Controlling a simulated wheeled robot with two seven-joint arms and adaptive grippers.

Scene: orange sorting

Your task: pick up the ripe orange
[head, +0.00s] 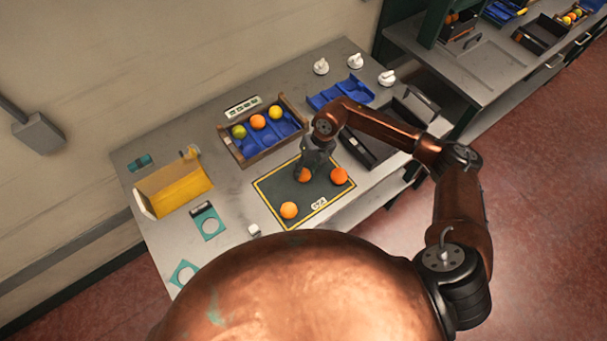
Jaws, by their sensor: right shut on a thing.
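My right gripper (306,169) points down over the dark green mat (281,190) with a yellow border. It is shut on an orange (304,175) at the upper middle of the mat; its fingers hide part of the fruit. I cannot tell whether that orange touches the mat. A second orange (339,176) lies at the right of the mat, and a third orange (289,210) lies near its lower left. A wooden-sided crate (233,149) with a blue insert holds a green fruit (239,131), an orange one (258,121) and a yellow one (276,112). My left gripper is not in view.
A yellow bin (178,188) stands at the left. A black tray (368,157) lies under my right arm, beside a blue tray (335,97). Several white knobs (355,62) line the back right. Another bench (480,65) stands beyond. Teal pieces (208,223) lie front left.

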